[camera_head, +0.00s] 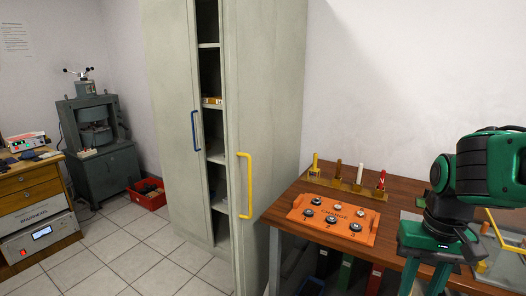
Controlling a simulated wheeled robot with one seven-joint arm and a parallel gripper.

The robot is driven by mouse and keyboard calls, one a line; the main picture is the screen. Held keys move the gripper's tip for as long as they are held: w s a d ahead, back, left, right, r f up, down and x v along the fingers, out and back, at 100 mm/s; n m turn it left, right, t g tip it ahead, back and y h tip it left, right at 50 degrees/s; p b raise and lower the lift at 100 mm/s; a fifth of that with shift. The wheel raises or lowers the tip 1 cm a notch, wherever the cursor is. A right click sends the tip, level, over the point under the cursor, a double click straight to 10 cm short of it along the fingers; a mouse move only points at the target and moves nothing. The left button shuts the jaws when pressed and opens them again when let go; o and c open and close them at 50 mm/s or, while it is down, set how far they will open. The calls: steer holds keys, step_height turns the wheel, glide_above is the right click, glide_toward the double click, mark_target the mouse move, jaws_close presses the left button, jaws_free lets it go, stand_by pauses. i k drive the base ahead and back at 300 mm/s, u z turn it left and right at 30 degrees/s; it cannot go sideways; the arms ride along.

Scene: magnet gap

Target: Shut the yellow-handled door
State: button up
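A tall grey-green cabinet has two doors. The yellow-handled door (268,130) is the right one and stands ajar, swung outward, with its yellow bar handle (245,186) upright on its face. The blue-handled door (172,130) is on the left. Between the doors a dark gap shows shelves inside. My gripper (424,284) is at the lower right, over the wooden table, pointing down and well to the right of the yellow handle. Its two green fingers are apart with nothing seen between them. The fingertips are cut off by the bottom edge.
The wooden table (286,192) stands right of the door, its left edge close to it. It bears an orange board (334,217) with dark knobs and a rack of coloured tools (345,182). A red crate (148,194) lies left of the cabinet. Tiled floor in front looks clear.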

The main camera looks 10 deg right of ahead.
mark_target(248, 28)
steer(key=z, duration=0.05)
steer(key=i, duration=1)
steer(key=u, duration=0.25)
steer(key=k, duration=0.1)
steer(key=u, duration=0.1)
